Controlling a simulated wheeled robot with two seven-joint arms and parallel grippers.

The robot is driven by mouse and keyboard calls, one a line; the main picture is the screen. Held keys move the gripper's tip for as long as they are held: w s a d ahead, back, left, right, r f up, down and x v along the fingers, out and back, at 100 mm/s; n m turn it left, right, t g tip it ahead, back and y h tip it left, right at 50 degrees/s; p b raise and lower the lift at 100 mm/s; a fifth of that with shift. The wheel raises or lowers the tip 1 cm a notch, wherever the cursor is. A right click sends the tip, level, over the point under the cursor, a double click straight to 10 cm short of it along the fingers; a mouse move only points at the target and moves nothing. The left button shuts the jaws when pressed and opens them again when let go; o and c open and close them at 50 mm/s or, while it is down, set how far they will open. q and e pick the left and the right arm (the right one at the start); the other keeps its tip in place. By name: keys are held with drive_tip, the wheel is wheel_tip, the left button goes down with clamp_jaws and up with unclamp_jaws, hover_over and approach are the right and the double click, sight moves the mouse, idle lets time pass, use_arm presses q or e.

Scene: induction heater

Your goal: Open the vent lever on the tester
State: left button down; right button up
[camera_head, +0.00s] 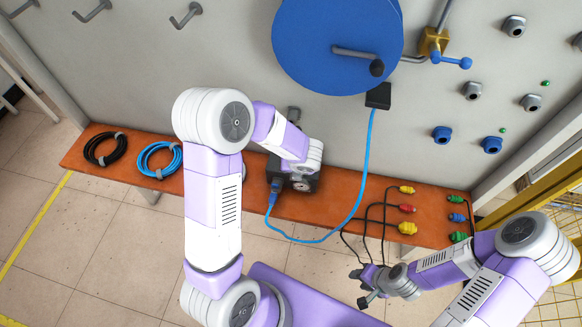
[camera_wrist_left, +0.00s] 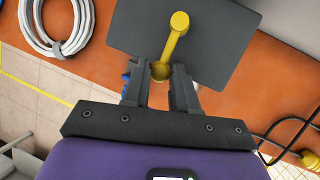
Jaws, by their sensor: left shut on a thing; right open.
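The tester is a dark box (camera_head: 275,170) on the orange shelf, largely covered by my left arm in the head view. In the left wrist view its flat dark grey face (camera_wrist_left: 225,35) fills the top, with a yellow lever (camera_wrist_left: 173,40) on it. My left gripper (camera_wrist_left: 163,82) is shut on the lever's lower end, which sits between the fingertips. The head view hides these fingers behind my wrist. My right gripper (camera_head: 359,287) is open and empty, in front of the shelf at the right.
A blue cable (camera_head: 365,165) runs from the blue disc's dark box (camera_head: 378,96) to a blue plug (camera_head: 274,192) at the tester. Coiled black (camera_head: 104,149) and blue cables (camera_head: 160,160) lie left. Black leads with coloured plugs (camera_head: 406,208) lie right. Shelf between is partly clear.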

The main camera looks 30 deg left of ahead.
idle(0.3)
use_arm(q)
drive_tip(key=c, duration=0.9)
unclamp_jaws()
drive_tip(key=p+v, duration=0.2)
drive_tip(key=v, duration=0.5)
drive_tip(key=shift+r, duration=0.25)
drive_tip(key=shift+d, duration=0.15)
